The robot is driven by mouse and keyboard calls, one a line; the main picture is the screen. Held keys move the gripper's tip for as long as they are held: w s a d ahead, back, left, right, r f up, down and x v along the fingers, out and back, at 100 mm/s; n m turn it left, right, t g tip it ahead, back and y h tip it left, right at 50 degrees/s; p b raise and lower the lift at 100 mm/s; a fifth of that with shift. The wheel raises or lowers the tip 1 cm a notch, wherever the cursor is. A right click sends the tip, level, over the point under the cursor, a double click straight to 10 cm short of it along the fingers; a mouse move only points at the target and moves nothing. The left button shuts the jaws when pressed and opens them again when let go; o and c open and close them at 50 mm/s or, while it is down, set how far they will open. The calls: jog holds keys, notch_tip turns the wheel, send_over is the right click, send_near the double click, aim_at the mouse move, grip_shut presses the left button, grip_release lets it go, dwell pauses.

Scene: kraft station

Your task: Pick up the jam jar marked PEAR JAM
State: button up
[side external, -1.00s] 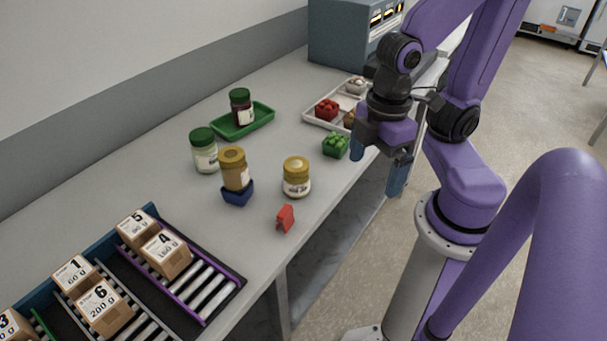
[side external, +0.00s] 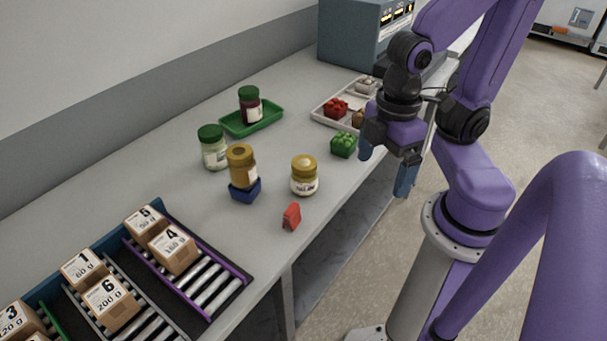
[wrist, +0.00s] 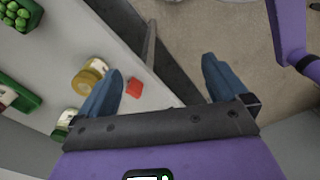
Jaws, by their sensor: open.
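Several jars stand on the grey bench; their label words are too small to read, so I cannot tell which is PEAR JAM. A yellow-lidded pale jar (side external: 304,176) stands near the front edge, partly behind a finger in the wrist view (wrist: 84,80). Another yellow-lidded jar (side external: 241,166) sits on a blue block (side external: 244,191). A green-lidded pale jar (side external: 213,149) stands behind it. A green-lidded dark red jar (side external: 250,106) stands in a green tray (side external: 274,121). My gripper (side external: 384,174) is open and empty, right of the jars, fingers pointing down; both fingers show in the wrist view (wrist: 165,75).
A red object (side external: 291,216) stands near the front edge by the front jar. A green punnet (side external: 344,145) and a white tray (side external: 322,117) with produce lie near my gripper. Boxes on roller lanes (side external: 205,296) fill the near left. A grey-blue machine (side external: 345,40) stands at the back.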

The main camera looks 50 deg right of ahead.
aim_at(304, 182)
jog(key=c, duration=0.4)
jog(key=w+f+n+t+h, duration=0.2)
jog(key=w+f+n+t, duration=0.1)
jog(key=f+n, duration=0.1)
jog(key=w+f+n+t+h, duration=0.2)
jog(key=w+f+n+t, duration=0.2)
jog(key=n, duration=0.3)
jog(key=w+d+f+n+t+h, duration=0.1)
jog(key=w+f+n+t+h, duration=0.1)
jog(key=w+f+n+t, duration=0.2)
jog(key=shift+w+f+n, duration=0.15)
jog(key=shift+n, duration=0.75)
jog(key=shift+w+a+f+n+t+y, duration=0.15)
jog(key=shift+a+f+n+t+y, duration=0.15)
jog(key=shift+n, duration=0.3)
jog(key=shift+w+a+f+n+t+y, duration=0.2)
jog(key=shift+f+n+t, duration=0.2)
jog(key=shift+n, duration=0.2)
jog(key=shift+w+d+f, duration=0.1)
jog(key=shift+w+f, duration=0.1)
jog(key=shift+w, duration=0.15)
jog(key=shift+x, duration=3.3)
